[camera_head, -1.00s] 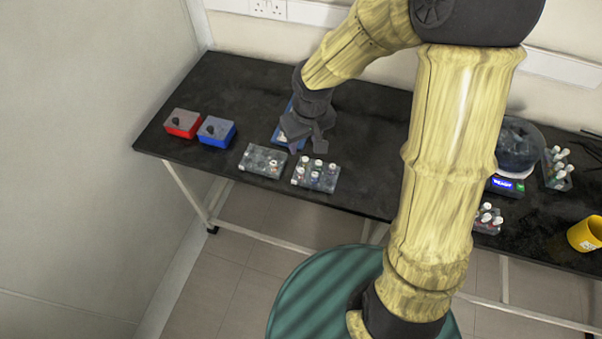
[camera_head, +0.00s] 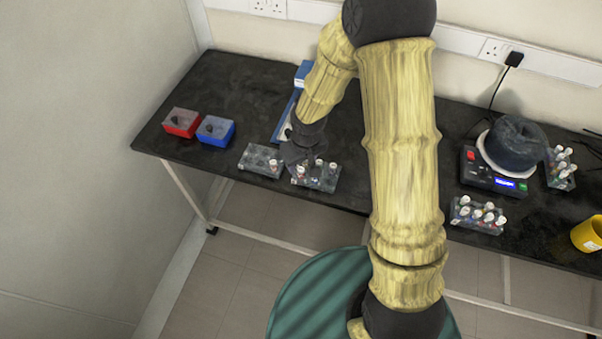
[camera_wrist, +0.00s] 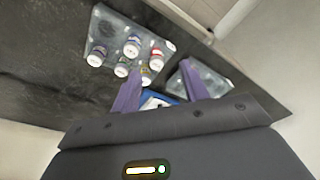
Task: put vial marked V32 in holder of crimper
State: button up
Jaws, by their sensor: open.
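My gripper (camera_head: 295,154) is above the near edge of the table, over the gap between two clear racks. In the wrist view my gripper (camera_wrist: 160,70) has its two fingers apart with nothing held between them. The right clear rack (camera_wrist: 113,27) holds several capped vials (camera_wrist: 131,48); one vial (camera_wrist: 146,76) is close to the left finger. No marking V32 is readable, so I cannot tell which vial it is. A blue device (camera_head: 303,72), possibly the crimper, stands behind my arm, which hides much of it; its holder is not clearly visible.
The left clear rack (camera_head: 254,168) stands beside the vial rack. A red box (camera_head: 181,123) and a blue box (camera_head: 216,131) are at the left. At the right are a round dark machine (camera_head: 515,142), more vial racks (camera_head: 478,222) and a yellow mug (camera_head: 588,233).

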aim_at(301, 169)
dwell(0.3)
jog(key=shift+w+f, duration=0.3)
jog(key=shift+f, duration=0.55)
jog(key=shift+w+f, duration=0.25)
jog(key=shift+f, duration=0.65)
jog(key=shift+w+f, duration=0.3)
jog(key=shift+f, duration=0.55)
jog(key=shift+c, duration=0.3)
grip_shut()
